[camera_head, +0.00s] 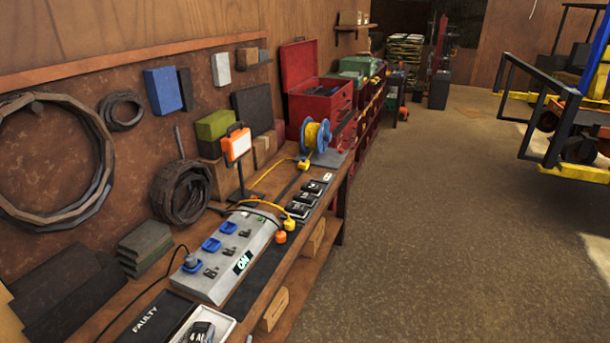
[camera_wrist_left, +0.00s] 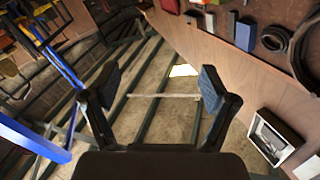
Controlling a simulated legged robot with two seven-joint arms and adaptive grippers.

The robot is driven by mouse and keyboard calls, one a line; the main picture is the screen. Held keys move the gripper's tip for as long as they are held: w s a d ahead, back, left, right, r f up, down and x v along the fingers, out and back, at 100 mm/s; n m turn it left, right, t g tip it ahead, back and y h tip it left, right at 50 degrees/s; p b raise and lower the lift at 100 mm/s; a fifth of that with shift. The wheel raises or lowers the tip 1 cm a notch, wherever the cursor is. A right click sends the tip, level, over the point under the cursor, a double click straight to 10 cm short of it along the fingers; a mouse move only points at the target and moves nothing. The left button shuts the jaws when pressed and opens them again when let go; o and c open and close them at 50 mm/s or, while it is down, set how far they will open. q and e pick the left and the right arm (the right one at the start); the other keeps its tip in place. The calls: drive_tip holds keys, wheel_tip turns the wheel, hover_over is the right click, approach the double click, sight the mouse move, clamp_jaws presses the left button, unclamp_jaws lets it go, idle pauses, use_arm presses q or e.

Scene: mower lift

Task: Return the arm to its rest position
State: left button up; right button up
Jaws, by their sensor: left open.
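My left gripper (camera_wrist_left: 158,88) shows in the left wrist view with its two dark, blue-padded fingers spread wide apart. Nothing is between the fingers; the floor and dark beams show behind the gap. I cannot make out either arm or gripper in the head view. My right gripper is in neither view.
A wooden workbench (camera_head: 275,248) runs along the left wall. It carries a grey power strip (camera_head: 238,262), an orange lamp (camera_head: 236,143), a yellow cable reel (camera_head: 316,135) and a red toolbox (camera_head: 318,105). The floor (camera_head: 450,230) right of it is open. A blue-and-yellow lift (camera_head: 577,100) stands far right.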

use_arm(q)
drive_tip(key=s+a+f+n+g+y, duration=0.1)
drive_tip(key=s+a+f+g, duration=0.1)
drive_tip(key=s+f+g, duration=0.75)
drive_tip(key=s+a+f+n+g, duration=0.2)
drive_tip(key=s+f+g, duration=0.3)
drive_tip(key=s+f, duration=0.9)
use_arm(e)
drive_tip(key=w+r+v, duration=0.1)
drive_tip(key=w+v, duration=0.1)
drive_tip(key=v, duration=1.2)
use_arm(q)
drive_tip(key=s+f+g+b, duration=0.1)
drive_tip(key=f+b, duration=0.3)
drive_tip(key=f, duration=1.5)
drive_tip(key=s+f+g+b, duration=0.1)
drive_tip(key=s+f+b, duration=0.3)
drive_tip(key=f, duration=1.6)
drive_tip(key=shift+d+f, duration=0.15)
drive_tip(key=shift+d, duration=0.2)
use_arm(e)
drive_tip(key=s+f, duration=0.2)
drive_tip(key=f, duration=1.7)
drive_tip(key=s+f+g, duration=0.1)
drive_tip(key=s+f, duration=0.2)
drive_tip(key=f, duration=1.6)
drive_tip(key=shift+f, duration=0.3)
